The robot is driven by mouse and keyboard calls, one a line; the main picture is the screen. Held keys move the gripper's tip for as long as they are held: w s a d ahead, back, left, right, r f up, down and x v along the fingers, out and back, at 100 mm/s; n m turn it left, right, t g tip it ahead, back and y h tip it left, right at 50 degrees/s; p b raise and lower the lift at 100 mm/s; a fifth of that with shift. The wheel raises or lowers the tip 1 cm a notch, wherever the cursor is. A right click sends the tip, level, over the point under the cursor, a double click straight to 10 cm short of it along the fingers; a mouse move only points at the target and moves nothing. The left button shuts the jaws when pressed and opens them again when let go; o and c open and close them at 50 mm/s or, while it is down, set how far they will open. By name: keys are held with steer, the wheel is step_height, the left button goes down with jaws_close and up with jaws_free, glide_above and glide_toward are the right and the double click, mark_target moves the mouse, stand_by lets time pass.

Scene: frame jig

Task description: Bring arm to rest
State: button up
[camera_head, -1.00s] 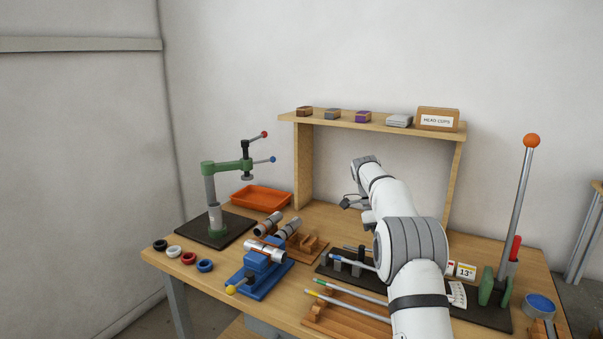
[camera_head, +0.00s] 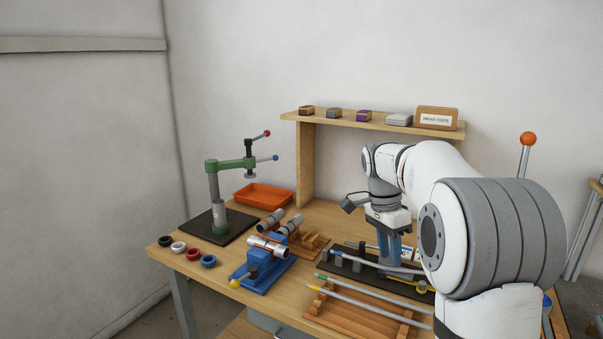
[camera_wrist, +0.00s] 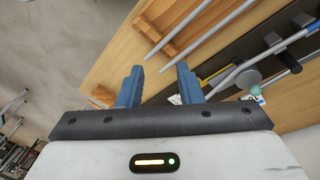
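My gripper (camera_head: 391,256) hangs down over the black jig base on the right half of the bench in the head view. In the wrist view my gripper (camera_wrist: 159,78) shows two blue fingers standing apart, with nothing between them. Grey tubes (camera_wrist: 215,40) lie below and beyond the fingertips.
A wooden rack with tubes (camera_head: 345,315) is at the front. Left of it are a blue vise (camera_head: 262,268) and several coloured rings (camera_head: 190,253). A green-armed press (camera_head: 215,190), an orange tray (camera_head: 263,195) and a wooden shelf (camera_head: 375,124) stand further back.

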steer(key=s+a+f+n+t, duration=0.1)
steer(key=s+n, duration=0.3)
steer(key=s, duration=0.4)
steer(key=s+a+f+n+t+y, duration=0.1)
steer(key=s+a+f+n+t, duration=0.1)
steer(key=s+n, duration=0.3)
steer(key=s+a+f+n+t, duration=0.1)
steer(key=s+f+n, duration=0.2)
steer(key=s, duration=1)
steer(key=shift+a+f+n+y, duration=0.25)
steer(key=shift+n+y, duration=0.15)
steer(key=shift+n, duration=0.7)
